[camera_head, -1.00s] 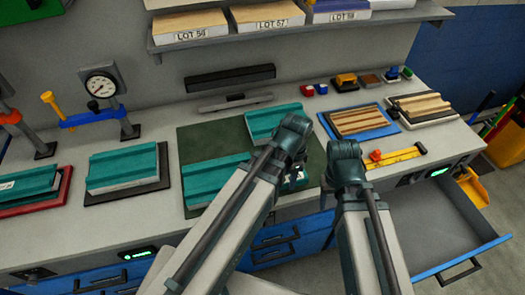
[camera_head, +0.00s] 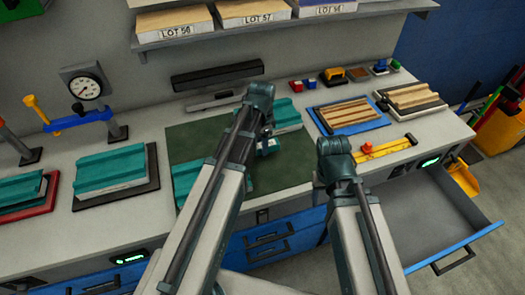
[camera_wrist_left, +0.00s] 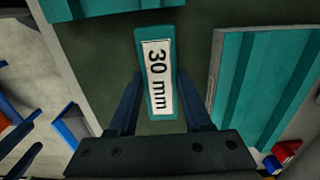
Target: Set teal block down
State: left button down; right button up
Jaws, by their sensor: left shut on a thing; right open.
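My left gripper (camera_wrist_left: 160,88) is shut on a small teal block (camera_wrist_left: 158,75) with a white label reading 30 mm. In the left wrist view the block is over the dark green mat (camera_wrist_left: 100,55), between two teal ribbed panels (camera_wrist_left: 265,85). I cannot tell whether it touches the mat. In the head view my left gripper (camera_head: 266,142) is over the mat (camera_head: 285,176), and its arm hides much of both panels. My right gripper (camera_head: 336,180) is open above the bench's front edge, right of the mat; its fingers are mostly hidden behind its own wrist.
More teal panels (camera_head: 112,168) lie left of the mat, near a gauge stand (camera_head: 86,86). Wooden strips lie on a blue tray (camera_head: 374,127) at right, near a yellow tool (camera_head: 388,147). A blue drawer (camera_head: 455,245) stands open at front right. A shelf runs behind.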

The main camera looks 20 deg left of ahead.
pick_arm(q)
jog(key=shift+f+b, duration=1.4)
jog(key=shift+f, duration=0.4)
jog(key=shift+f, duration=0.2)
jog(key=shift+c, duration=1.7)
grip_release()
jog(key=shift+r, duration=0.1)
jog(key=shift+r, duration=0.1)
